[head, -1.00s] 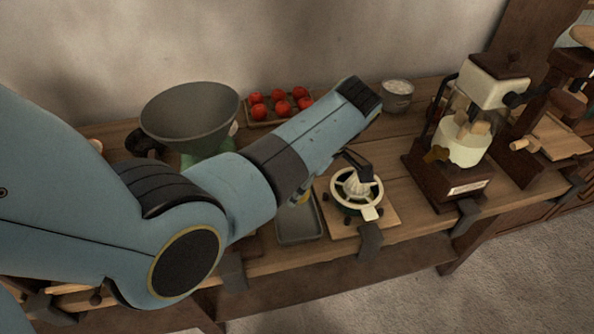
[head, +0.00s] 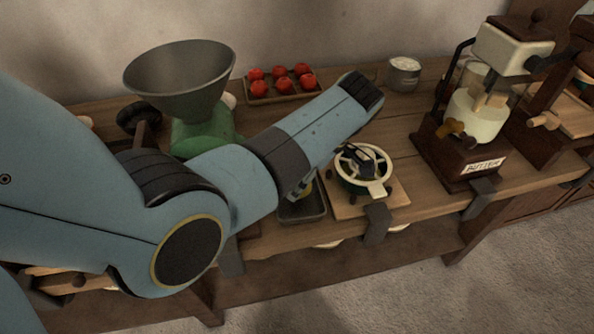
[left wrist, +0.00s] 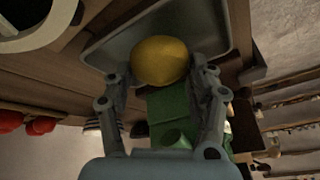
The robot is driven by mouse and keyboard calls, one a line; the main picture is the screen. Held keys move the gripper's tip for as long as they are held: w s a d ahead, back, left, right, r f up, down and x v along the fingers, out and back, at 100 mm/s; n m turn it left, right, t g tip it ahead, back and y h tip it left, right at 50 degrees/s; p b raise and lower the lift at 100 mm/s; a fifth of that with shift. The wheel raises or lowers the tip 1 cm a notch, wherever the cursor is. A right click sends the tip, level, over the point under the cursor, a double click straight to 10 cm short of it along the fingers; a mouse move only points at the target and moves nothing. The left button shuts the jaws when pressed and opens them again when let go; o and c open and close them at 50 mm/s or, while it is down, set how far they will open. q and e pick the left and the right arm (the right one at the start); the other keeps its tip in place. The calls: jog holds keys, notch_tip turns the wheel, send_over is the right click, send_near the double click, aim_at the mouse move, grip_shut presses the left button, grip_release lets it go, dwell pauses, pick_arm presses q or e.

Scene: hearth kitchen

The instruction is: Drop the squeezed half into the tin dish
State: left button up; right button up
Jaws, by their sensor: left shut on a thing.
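The squeezed half (left wrist: 160,61) is a yellow, rounded lemon piece in the left wrist view. My left gripper (left wrist: 161,72) is shut on it, with one finger on each side. The grey tin dish (left wrist: 217,28) lies behind the lemon in that view. In the head view, the tin dish (head: 315,215) is on the bench, partly hidden by my left arm. My left gripper (head: 303,188) points down over the dish there, with a little yellow showing (head: 307,187). The gap between lemon and dish is hard to judge. My right gripper is not in view.
The juicer (head: 376,187) with its pale ring stands right of the dish. A green-based mill with a grey hopper (head: 180,85) is behind left. A tray of red tomatoes (head: 283,84), a metal cup (head: 403,73) and a butter churn (head: 478,115) stand farther off.

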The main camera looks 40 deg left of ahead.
pick_arm(q)
jog(key=o, duration=1.3)
jog(key=shift+o, duration=0.2)
jog(key=shift+r, duration=0.1)
notch_tip(320, 180, up, 9)
jog(key=p, duration=0.9)
